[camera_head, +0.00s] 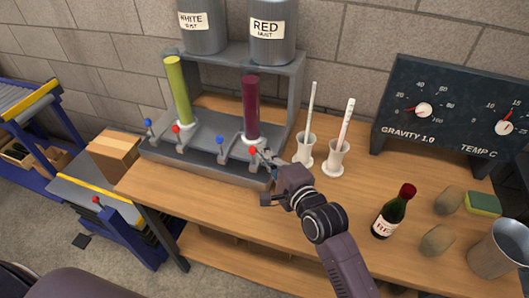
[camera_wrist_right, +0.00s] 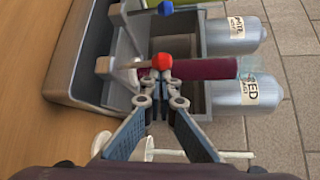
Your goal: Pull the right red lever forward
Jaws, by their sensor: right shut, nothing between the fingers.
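The right red lever (camera_head: 253,151) has a round red knob and stands at the front of the grey dispenser base (camera_head: 205,150), below the dark red tube (camera_head: 251,108). In the wrist view its red knob (camera_wrist_right: 162,61) is just beyond my fingertips, with its pale stem running left. My right gripper (camera_head: 265,157) is shut and empty, close beside the knob. In the wrist view the fingertips (camera_wrist_right: 160,76) lie together at the knob's edge; I cannot tell whether they touch it. The other red lever (camera_head: 176,128) stands further left. My left gripper is not in view.
A blue lever (camera_head: 220,140) stands left of the right red one; another (camera_head: 147,122) is at the far left. A bottle (camera_head: 391,215) and a metal bucket (camera_head: 500,250) are further right.

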